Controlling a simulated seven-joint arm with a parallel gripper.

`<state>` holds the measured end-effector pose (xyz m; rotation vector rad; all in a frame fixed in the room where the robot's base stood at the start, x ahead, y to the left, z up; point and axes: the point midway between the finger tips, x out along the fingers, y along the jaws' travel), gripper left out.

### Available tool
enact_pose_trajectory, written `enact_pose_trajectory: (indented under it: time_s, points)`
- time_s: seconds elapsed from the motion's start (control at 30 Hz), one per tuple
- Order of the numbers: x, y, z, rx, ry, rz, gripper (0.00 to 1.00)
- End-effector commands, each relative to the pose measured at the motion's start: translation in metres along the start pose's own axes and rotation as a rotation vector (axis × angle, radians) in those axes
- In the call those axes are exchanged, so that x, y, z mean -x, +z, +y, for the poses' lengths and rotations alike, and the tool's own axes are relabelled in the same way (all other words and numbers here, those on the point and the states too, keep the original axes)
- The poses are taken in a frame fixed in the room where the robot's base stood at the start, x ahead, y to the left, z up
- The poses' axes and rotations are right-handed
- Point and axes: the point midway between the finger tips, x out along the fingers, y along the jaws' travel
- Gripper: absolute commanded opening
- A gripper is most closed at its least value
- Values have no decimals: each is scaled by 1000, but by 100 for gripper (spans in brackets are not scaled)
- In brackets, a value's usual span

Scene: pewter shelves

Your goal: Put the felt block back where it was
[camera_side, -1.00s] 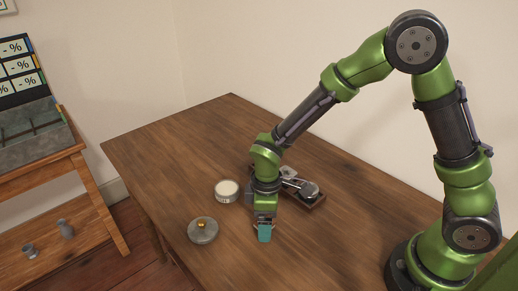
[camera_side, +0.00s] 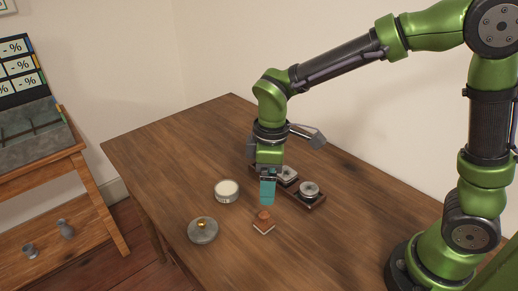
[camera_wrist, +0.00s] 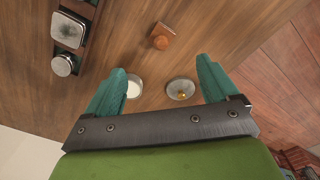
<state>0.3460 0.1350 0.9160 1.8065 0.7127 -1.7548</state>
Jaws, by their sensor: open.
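A cream-topped round tin (camera_side: 227,191) and a grey round lid-like piece with a gold knob (camera_side: 202,231) stand left of the block. The table's front right is clear.

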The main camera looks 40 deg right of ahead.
Motion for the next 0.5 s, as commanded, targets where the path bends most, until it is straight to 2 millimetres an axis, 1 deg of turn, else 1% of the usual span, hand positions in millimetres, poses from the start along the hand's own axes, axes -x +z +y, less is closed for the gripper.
enact_pose_trajectory:
  time_s: [0.07, 0.17, 0.2, 0.27, 0.3, 0.4, 0.5]
  points:
    - [17, 11, 4, -76, 15, 43, 87]
    - [44, 33, 10, -239, 33, 133, 87]
    - [56, 45, 11, -321, 39, 178, 87]
    - [71, 63, 12, -447, 42, 250, 87]
    - [80, 76, 12, -531, 41, 299, 87]
    - [97, 103, 9, -725, 29, 419, 87]
    - [106, 124, 5, -881, 6, 522, 87]
